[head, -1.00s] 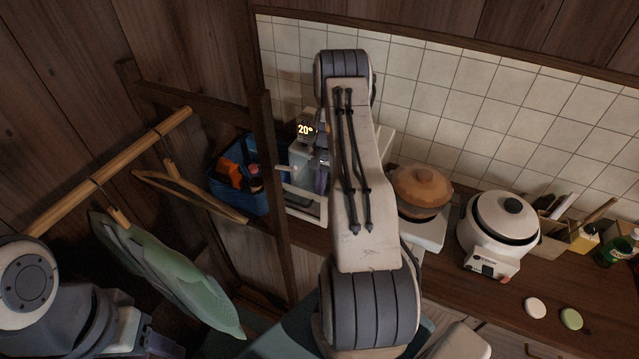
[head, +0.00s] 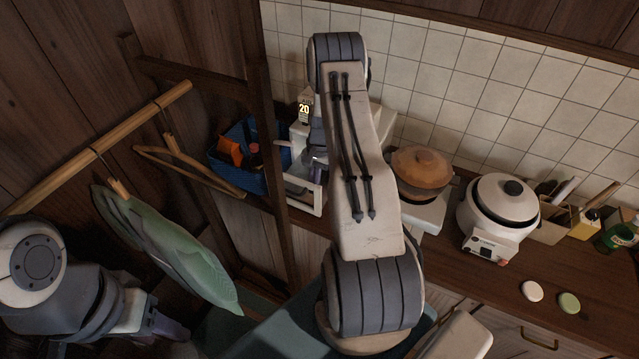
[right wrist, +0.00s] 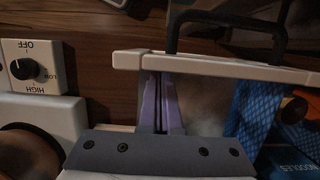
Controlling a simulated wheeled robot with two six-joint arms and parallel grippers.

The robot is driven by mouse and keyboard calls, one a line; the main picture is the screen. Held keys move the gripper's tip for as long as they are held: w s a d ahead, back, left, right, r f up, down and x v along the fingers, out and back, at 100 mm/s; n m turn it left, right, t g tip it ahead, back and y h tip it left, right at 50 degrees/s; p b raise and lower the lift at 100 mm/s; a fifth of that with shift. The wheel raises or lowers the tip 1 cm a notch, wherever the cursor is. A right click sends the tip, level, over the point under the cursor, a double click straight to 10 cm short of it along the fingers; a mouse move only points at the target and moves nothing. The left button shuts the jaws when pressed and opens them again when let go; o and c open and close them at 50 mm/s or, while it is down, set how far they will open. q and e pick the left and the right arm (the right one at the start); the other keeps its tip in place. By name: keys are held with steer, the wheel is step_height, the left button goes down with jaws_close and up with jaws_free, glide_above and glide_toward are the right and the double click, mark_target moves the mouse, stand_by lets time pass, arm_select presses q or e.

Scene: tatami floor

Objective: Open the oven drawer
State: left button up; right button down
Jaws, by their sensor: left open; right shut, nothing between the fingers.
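The oven (head: 300,130) is a pale box with a lit "20" display, partly hidden behind my right arm. Its drawer front (head: 303,200) stands out from the body with a gap behind it, so the drawer looks partly open. In the right wrist view the drawer front (right wrist: 215,66) is a white bar with a black handle (right wrist: 228,22) on its far side. My right gripper (right wrist: 161,78) is shut and empty, its purple fingertips at the inner side of that bar; contact cannot be told. My left gripper (head: 168,330) is low at the left, away from the oven, dim and partly shown.
A blue basket (head: 262,178) stands left of the oven. A stove with a brown pot (head: 420,170) and a white rice cooker (head: 497,212) stand to its right. A wooden post (head: 272,130) and hanging green cloth (head: 170,245) are at the left.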

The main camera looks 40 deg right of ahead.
steer(key=shift+d, duration=0.2)
steer(key=shift+w+f, duration=0.15)
steer(key=shift+a+r, duration=0.25)
steer(key=shift+a, duration=0.05)
arm_select(q)
steer(key=r+p, duration=0.3)
steer(key=d+r+p, duration=0.1)
steer(key=r+p, duration=0.1)
steer(key=shift+w, duration=0.3)
arm_select(e)
steer(key=v, duration=0.9)
steer(key=shift+d+r, duration=0.25)
steer(key=shift+r, duration=0.05)
